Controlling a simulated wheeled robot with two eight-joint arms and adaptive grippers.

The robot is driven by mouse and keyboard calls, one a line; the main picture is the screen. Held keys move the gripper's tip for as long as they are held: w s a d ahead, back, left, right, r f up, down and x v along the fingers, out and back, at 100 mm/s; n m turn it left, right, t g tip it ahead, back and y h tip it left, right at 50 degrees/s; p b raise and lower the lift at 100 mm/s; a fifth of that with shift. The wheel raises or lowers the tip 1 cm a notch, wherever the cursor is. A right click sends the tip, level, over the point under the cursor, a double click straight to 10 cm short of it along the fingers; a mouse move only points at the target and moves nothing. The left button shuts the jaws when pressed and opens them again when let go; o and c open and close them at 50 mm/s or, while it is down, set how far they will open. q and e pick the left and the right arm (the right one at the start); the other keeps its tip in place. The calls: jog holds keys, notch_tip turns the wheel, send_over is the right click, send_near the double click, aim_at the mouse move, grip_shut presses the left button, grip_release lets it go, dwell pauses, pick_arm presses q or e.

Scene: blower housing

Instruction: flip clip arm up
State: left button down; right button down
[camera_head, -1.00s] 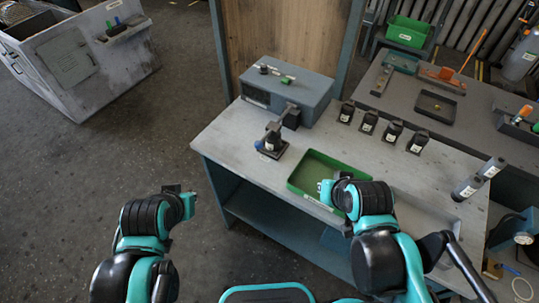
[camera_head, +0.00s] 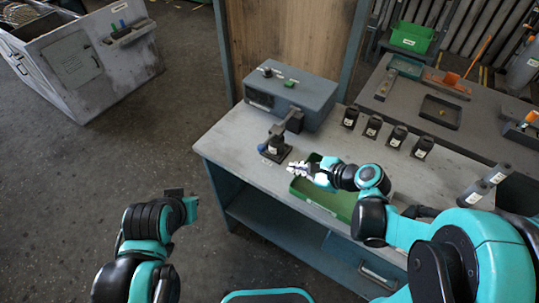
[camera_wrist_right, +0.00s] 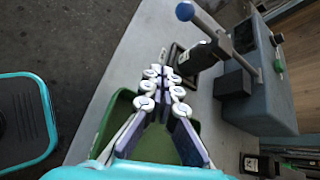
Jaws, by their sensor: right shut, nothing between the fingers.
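The clip fixture (camera_head: 274,150) is a black block on the bench, with a blue-tipped lever at its left and a dark arm rising to the grey box behind it. In the right wrist view the blue knob (camera_wrist_right: 185,11) ends a metal lever, which slants down towards the arm joint by the box. My right gripper (camera_head: 298,170) is shut and empty, just in front of the fixture and above the green tray (camera_head: 325,206). In the wrist view its fingertips (camera_wrist_right: 162,78) are apart from the lever. My left gripper (camera_head: 180,194) is off the bench at lower left; its fingers are unclear.
The grey box (camera_head: 290,98) stands behind the fixture. Several black parts (camera_head: 373,126) stand in a row on the right. A second dark bench (camera_head: 450,130) lies behind. Bare bench (camera_head: 235,135) shows left of the fixture.

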jog(key=shift+w+a+f+m+y, duration=0.1)
jog(key=shift+w+m+y, duration=0.15)
jog(key=shift+m, duration=0.35)
jog(key=shift+w+f+m+y, duration=0.1)
jog(key=shift+w+m+y, duration=0.15)
jog(key=shift+m, duration=0.35)
jog(key=b+x, duration=0.3)
jog(key=x, duration=0.6)
jog(key=shift+w+a+f, duration=0.15)
jog(key=shift+w, duration=0.05)
jog(key=r, duration=0.1)
jog(key=a+r, duration=0.1)
jog(key=r, duration=0.1)
jog(key=shift+a+r, duration=0.1)
jog(key=shift+r, duration=0.35)
jog(key=shift+r, duration=0.1)
